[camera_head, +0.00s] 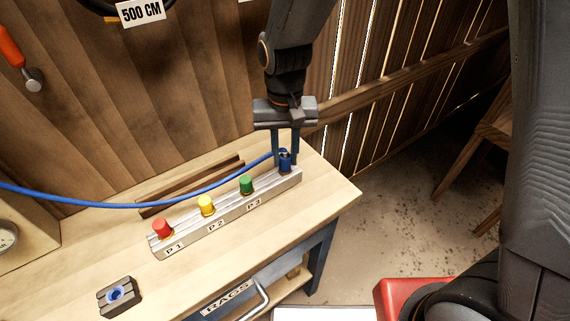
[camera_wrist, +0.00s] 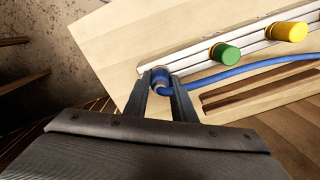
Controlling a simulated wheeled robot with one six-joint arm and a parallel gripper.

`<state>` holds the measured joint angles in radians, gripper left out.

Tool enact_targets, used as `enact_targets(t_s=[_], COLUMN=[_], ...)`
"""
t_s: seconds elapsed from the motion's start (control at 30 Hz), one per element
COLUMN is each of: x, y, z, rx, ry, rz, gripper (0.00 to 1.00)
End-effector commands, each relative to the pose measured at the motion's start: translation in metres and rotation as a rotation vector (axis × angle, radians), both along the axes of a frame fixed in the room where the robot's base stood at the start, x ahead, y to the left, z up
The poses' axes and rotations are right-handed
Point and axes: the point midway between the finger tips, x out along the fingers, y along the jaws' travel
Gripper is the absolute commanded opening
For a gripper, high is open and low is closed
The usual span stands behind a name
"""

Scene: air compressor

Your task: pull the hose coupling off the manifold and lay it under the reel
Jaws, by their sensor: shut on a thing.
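The blue hose coupling (camera_head: 285,161) stands upright at the right end of the metal manifold (camera_head: 207,224), past the port labelled P3. My gripper (camera_head: 285,163) is above that end, pointing down, with its two fingers shut on the coupling. In the wrist view the coupling (camera_wrist: 161,77) sits between the fingertips. The blue hose (camera_head: 110,205) runs from the coupling leftward across the bench and out of the picture. The reel (camera_head: 98,5) shows only as a dark curved edge at the top left, above a 500 CM sign (camera_head: 141,11). Whether the coupling is still seated is hidden.
Red (camera_head: 161,229), yellow (camera_head: 206,205) and green (camera_head: 246,185) caps stand along the manifold. A dark block with a blue ring (camera_head: 119,296) lies at the bench front. A gauge (camera_head: 7,237) is at far left. An orange-handled tool (camera_head: 12,48) hangs on the wall.

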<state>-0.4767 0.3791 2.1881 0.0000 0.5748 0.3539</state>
Motion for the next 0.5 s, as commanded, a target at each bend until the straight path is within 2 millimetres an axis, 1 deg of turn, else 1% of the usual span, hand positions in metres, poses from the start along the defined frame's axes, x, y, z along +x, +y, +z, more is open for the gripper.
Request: enact_targets(t_s=[0.3,0.5], x=[0.0,0.0], y=[0.0,0.0], z=[0.003,0.014], rx=[0.0,0.001], ry=[-0.001,-0.002], rz=[0.0,0.0], gripper=[0.0,0.0])
